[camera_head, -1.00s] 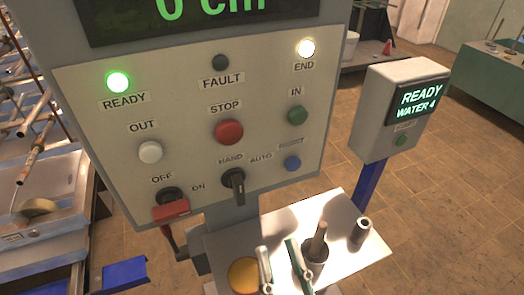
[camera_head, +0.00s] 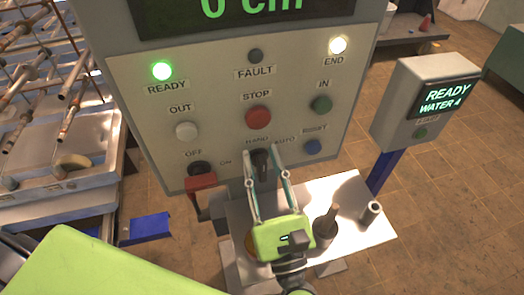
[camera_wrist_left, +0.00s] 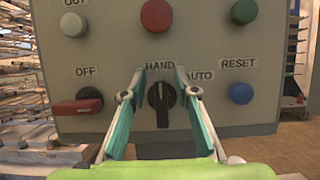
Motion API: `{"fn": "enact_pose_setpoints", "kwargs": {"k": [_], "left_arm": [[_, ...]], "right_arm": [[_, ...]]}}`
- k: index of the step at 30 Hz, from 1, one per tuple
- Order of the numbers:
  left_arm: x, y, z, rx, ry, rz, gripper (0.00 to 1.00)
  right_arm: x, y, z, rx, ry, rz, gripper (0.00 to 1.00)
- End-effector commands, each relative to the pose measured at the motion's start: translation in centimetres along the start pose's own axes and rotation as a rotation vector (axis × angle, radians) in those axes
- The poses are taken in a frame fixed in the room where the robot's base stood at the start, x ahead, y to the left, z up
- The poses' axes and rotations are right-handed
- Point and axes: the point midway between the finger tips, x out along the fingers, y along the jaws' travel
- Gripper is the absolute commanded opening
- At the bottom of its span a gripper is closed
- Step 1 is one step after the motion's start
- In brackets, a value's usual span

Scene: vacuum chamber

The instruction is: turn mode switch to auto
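The mode switch (camera_wrist_left: 161,98) is a black rotary knob under the HAND label, with AUTO to its right. In the left wrist view its white pointer line stands upright, towards HAND. It also shows in the head view (camera_head: 260,160), partly covered by my fingers. My left gripper (camera_wrist_left: 160,78) is open, with one finger on each side of the knob. I cannot tell whether the fingers touch it. In the head view the left gripper (camera_head: 264,163) reaches up to the panel from below. My right gripper is not in view.
The control panel (camera_head: 225,90) carries a red STOP button (camera_head: 258,117), a blue RESET button (camera_head: 312,147) and a red-handled OFF/ON switch (camera_head: 201,182). A shelf (camera_head: 350,190) holding upright tools juts out below. A grey READY box (camera_head: 400,85) stands to the right.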

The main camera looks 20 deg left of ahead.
Motion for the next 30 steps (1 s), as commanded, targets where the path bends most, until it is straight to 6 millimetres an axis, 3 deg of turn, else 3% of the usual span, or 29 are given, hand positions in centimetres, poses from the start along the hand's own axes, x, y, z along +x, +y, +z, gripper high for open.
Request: {"fn": "enact_pose_setpoints", "kwargs": {"k": [11, 14, 15, 30], "left_arm": [[0.6, 0.0, -0.1, 0.001, 0.0, -0.001, 0.28], [0.6, 0.0, -0.1, 0.001, 0.0, -0.001, 0.02], [0.6, 0.0, -0.1, 0.001, 0.0, -0.001, 0.0], [0.6, -0.2, 0.0, 0.079, -0.001, -0.032, 0.0]], "right_arm": [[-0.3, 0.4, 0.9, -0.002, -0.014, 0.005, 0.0], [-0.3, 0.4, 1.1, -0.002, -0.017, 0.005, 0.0], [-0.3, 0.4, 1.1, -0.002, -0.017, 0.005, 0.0], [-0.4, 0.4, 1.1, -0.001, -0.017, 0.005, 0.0]]}}
